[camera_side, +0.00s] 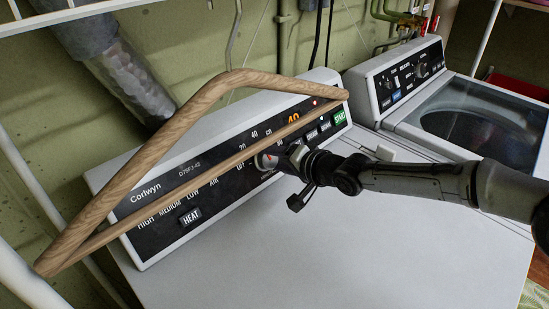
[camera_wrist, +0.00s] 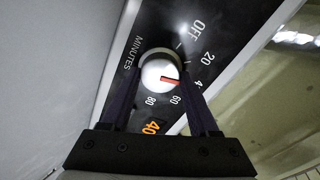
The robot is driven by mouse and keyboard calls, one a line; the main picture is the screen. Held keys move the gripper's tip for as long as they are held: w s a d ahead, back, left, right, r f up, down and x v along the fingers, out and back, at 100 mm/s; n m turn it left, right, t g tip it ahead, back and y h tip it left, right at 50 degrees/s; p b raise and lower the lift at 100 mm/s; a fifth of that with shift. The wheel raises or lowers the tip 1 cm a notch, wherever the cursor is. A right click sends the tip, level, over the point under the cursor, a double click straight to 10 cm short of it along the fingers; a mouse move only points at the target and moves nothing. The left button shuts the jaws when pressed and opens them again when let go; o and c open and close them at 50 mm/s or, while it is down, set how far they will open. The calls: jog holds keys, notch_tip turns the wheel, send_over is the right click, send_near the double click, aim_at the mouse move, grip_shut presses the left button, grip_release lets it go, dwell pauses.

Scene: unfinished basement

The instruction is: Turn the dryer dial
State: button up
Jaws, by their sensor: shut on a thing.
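The dryer dial (camera_wrist: 158,73) is a round white knob with a red pointer mark, on the black control panel (camera_side: 160,225) of the dryer. An orange display (camera_wrist: 150,127) reads 40.
A wooden hanger (camera_side: 190,107) crosses the side view in front of the panel, its lower bar close to my gripper in the picture. A HEAT button (camera_side: 191,216) and a green START button (camera_side: 339,118) sit on the panel. A washer (camera_side: 470,110) stands to the right. The dryer top (camera_side: 330,250) is clear.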

jog(key=m, duration=0.5)
jog(key=shift+a+f, duration=0.1)
jog(key=shift+a, duration=0.05)
jog(key=shift+s+m, duration=0.1)
jog(key=shift+m, duration=2.4)
jog(key=o, duration=1.3)
jog(key=shift+f+g, duration=0.1)
jog(key=shift+g, duration=0.2)
jog(key=shift+o, duration=0.2)
jog(key=shift+s+d+r, duration=0.35)
jog(key=shift+d+r, duration=0.1)
jog(key=shift+d, duration=0.05)
jog(key=v, duration=1.2)
jog(key=shift+s, duration=0.25)
